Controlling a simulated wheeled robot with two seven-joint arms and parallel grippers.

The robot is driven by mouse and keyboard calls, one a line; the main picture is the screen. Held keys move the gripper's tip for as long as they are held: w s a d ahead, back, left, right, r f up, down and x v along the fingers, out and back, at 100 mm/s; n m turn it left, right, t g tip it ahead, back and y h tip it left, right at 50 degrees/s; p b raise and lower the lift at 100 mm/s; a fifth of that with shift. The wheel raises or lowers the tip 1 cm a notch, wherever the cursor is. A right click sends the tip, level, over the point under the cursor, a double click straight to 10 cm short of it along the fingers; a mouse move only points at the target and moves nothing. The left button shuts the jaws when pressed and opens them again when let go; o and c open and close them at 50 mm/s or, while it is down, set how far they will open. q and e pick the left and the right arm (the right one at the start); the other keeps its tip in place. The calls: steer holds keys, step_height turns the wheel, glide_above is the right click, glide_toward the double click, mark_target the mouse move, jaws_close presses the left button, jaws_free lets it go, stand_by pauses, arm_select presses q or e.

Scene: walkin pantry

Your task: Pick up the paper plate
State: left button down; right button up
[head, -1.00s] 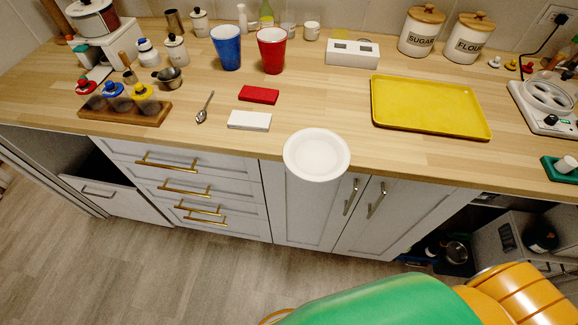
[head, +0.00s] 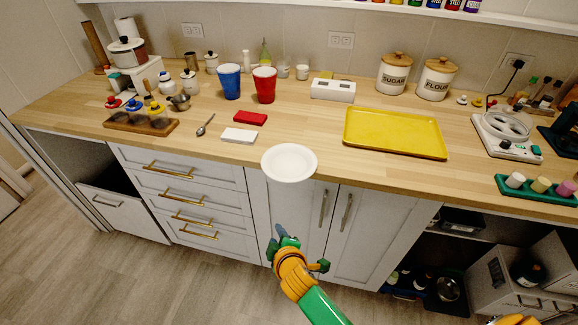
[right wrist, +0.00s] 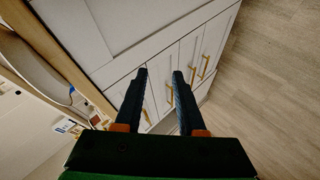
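The white paper plate (head: 289,162) is a round, shallow dish at the front edge of the wooden counter, overhanging it. My right gripper (head: 290,240) is below the plate, in front of the white cabinet doors and apart from the plate. In the right wrist view its two dark fingers (right wrist: 160,77) are spread with nothing between them, so it is open and empty. A pale rounded shape at the left of that view looks like the plate's edge, partly cut off. My left gripper is not in view.
A yellow tray (head: 396,133) lies right of the plate. A white block (head: 239,135) and a red block (head: 250,118) lie to its left. Blue (head: 229,82) and red (head: 264,85) cups stand behind. Drawer handles stick out below the counter.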

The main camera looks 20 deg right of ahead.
steer(key=w+d+r+t+h, duration=0.1)
steer(key=w+r+t, duration=0.25)
steer(key=r, duration=0.95)
steer(key=r+x, duration=0.1)
steer(key=x, duration=0.6)
steer(key=shift+w+d+n+h, duration=0.2)
steer(key=shift+d+n+h, duration=0.1)
steer(key=shift+d+n, duration=0.1)
steer(key=shift+s, duration=0.1)
jaws_close()
